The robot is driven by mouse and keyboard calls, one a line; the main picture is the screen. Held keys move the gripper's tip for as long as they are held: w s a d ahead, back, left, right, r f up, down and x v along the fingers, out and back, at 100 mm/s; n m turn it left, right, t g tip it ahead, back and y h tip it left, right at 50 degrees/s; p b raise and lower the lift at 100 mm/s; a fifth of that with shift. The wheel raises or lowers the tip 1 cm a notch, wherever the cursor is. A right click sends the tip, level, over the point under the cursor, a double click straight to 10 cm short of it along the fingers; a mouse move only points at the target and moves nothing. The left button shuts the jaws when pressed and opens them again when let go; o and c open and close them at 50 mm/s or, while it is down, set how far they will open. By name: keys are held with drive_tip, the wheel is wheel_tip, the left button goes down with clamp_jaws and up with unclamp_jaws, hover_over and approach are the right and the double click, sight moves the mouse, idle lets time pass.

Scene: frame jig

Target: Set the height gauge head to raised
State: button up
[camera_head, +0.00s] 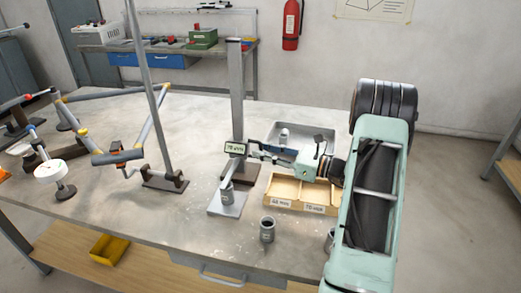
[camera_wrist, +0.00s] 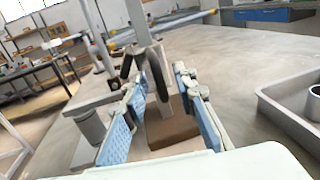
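The height gauge has a tall grey column (camera_head: 236,90) on a brown foot above a light base plate (camera_head: 228,203). Its head, with a small lit readout (camera_head: 235,148), sits partway up the column; the digits are too small to read surely. A grey cylinder (camera_head: 227,192) stands on the base plate below the head. My gripper (camera_head: 258,151) is just right of the head at about its height. In the wrist view its blue-padded fingers (camera_wrist: 160,92) are apart, with dark parts at the head and the column (camera_wrist: 142,22) beyond them; contact cannot be told. The brown foot (camera_wrist: 170,130) shows below between the fingers.
A two-part wooden tray (camera_head: 300,208) with labels lies below my gripper. A metal tray (camera_head: 325,137) holding a cylinder is behind it. A dark grey cylinder (camera_head: 267,230) stands near the front edge. A stand with a pole (camera_head: 152,90) is left of the gauge.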

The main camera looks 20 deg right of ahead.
drive_tip(key=shift+w+a, duration=0.45)
clamp_jaws()
